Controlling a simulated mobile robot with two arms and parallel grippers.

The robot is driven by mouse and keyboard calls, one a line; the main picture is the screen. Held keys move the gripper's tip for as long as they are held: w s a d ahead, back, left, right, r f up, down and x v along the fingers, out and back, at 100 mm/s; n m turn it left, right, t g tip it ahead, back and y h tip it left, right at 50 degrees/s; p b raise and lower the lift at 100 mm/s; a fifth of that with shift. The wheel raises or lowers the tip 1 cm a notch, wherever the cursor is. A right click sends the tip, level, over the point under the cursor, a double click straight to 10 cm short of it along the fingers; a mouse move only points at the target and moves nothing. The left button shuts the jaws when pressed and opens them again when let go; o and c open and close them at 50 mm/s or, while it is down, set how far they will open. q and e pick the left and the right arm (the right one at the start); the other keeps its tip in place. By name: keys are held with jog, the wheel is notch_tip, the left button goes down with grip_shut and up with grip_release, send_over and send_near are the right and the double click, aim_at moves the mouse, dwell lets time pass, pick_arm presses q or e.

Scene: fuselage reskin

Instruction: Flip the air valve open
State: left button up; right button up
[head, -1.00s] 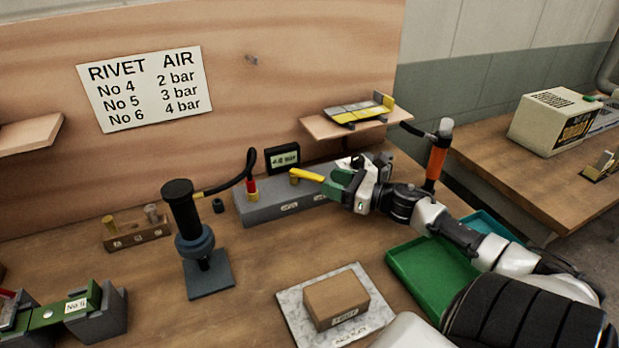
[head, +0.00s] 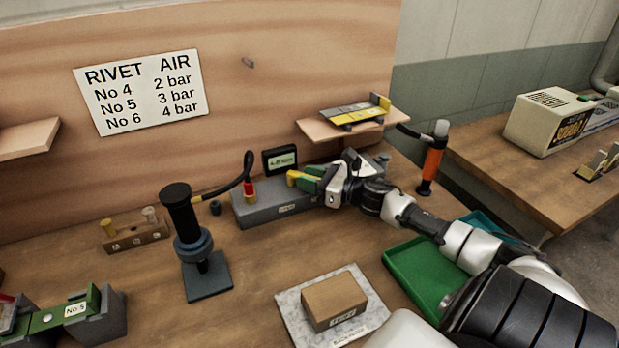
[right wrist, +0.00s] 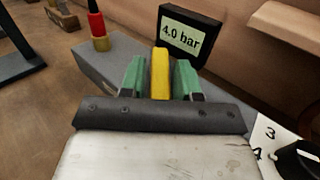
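The air valve's yellow lever (head: 302,180) sits on the grey air block (head: 265,205) at the back of the bench. My right gripper (head: 312,177) is at the lever with its green finger pads on either side of it. In the right wrist view the lever (right wrist: 161,75) stands between the two pads, with narrow gaps showing, so the gripper looks open around it. The far part of the lever is hidden by the gripper in the head view. A gauge (right wrist: 184,36) behind the block reads 4.0 bar. My left gripper is not in view.
A red and brass fitting (head: 250,190) with a black hose stands at the block's left end. A black riveting tool (head: 185,235) stands left of it. An orange-handled tool (head: 431,165) is at right. A green tray (head: 420,270) and a boxed block (head: 335,300) lie in front.

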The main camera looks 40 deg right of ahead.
grip_shut()
jog(key=shift+a, duration=0.1)
jog(key=shift+s+a+r+m+t+h+p, duration=0.1)
jog(key=shift+a+m+t+h+p, duration=0.2)
jog(key=shift+m+h+p, duration=0.45)
jog(key=shift+s+a+r+m+t+h+p, duration=0.15)
jog(key=shift+m+t+h+p, duration=0.3)
jog(key=shift+h, duration=0.6)
jog(key=shift+a+f+m+h+p, duration=0.1)
jog(key=shift+a+m+h+p, duration=0.2)
jog(key=shift+m+h, duration=0.5)
jog(key=shift+a+f+m+h+p, duration=0.15)
jog(key=shift+m+h+p, duration=0.25)
jog(key=shift+h, duration=0.75)
jog(key=shift+a+r+m+h+p, duration=0.1)
jog(key=shift+a+m+h+p, duration=0.25)
jog(key=shift+m+h, duration=0.45)
jog(key=shift+f, duration=0.1)
jog(key=shift+h, duration=0.25)
jog(key=shift+o, duration=1.8)
grip_release()
jog(key=shift+w, duration=0.1)
